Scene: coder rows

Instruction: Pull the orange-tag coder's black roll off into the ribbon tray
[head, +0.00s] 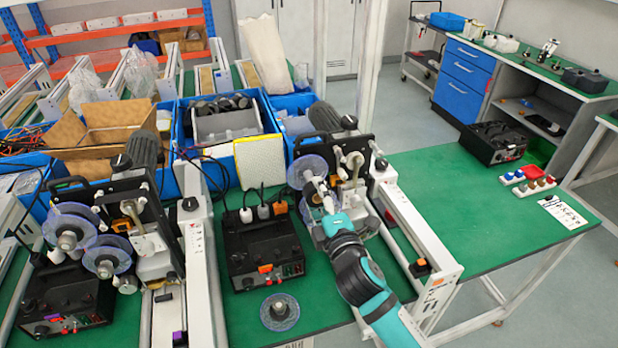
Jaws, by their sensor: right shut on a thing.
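The coder with the orange tag (420,266) on its rail stands right of centre. Its upper clear reel (303,168) shows at its left side. My right gripper (323,192) comes from the lower right and is shut at the lower reel, on what looks like its black roll. The gripper covers most of that roll, so its colour and its seat on the spindle are hard to see. A grey tray (232,127) with several black rolls lies in a blue bin behind; I cannot tell for sure that it is the ribbon tray. My left gripper is out of view.
A black control box (262,245) with another orange tag stands left of the coder. A loose clear reel (280,312) lies on the green bench in front. A second coder (125,225) stands at the left. The green bench top at the right (445,190) is mostly clear.

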